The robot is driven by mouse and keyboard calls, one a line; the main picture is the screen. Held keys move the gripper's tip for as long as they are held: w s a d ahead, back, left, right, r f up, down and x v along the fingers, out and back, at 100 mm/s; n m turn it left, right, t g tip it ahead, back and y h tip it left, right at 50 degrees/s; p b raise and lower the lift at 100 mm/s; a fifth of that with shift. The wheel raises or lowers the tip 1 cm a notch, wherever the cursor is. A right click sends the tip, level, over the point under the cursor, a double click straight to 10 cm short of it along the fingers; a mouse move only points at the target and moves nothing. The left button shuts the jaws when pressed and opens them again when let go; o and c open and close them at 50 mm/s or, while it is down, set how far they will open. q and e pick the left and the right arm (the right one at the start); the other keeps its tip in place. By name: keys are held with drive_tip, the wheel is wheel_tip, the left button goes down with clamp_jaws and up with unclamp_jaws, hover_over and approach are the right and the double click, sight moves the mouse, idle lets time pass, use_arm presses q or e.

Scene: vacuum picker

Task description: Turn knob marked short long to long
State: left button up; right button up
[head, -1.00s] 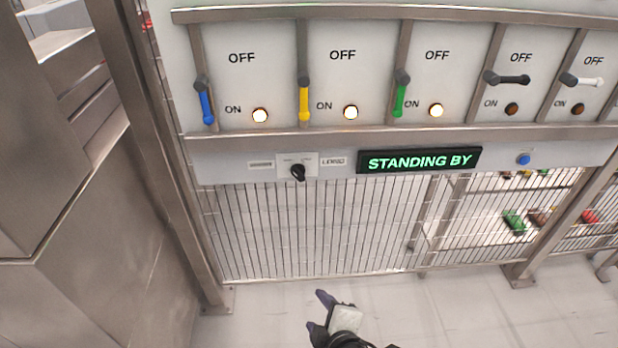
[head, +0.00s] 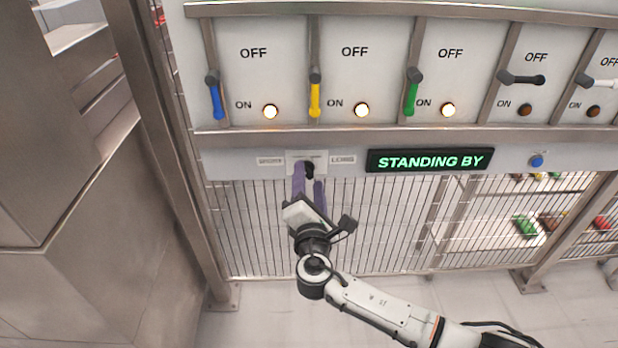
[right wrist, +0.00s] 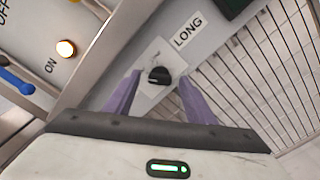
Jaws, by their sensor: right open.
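The black knob (head: 309,170) sits on a small light plate (head: 293,156) under the lever panel, between the SHORT label (head: 270,161) and the LONG label (head: 342,160). My right gripper (head: 308,172) is raised in front of it and partly hides it in the head view. In the right wrist view the knob (right wrist: 158,76) lies between and just beyond the two purple fingertips (right wrist: 160,84), which are open with a gap on each side. The LONG label (right wrist: 188,30) shows beyond the knob. My left gripper is not in view.
The green STANDING BY display (head: 430,160) is right of the knob, with a blue button (head: 537,161) farther right. Blue (head: 215,98), yellow (head: 315,97) and green (head: 411,95) levers are above. A wire mesh fence (head: 390,225) runs below.

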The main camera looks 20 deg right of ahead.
drive_tip(key=shift+x, duration=0.85)
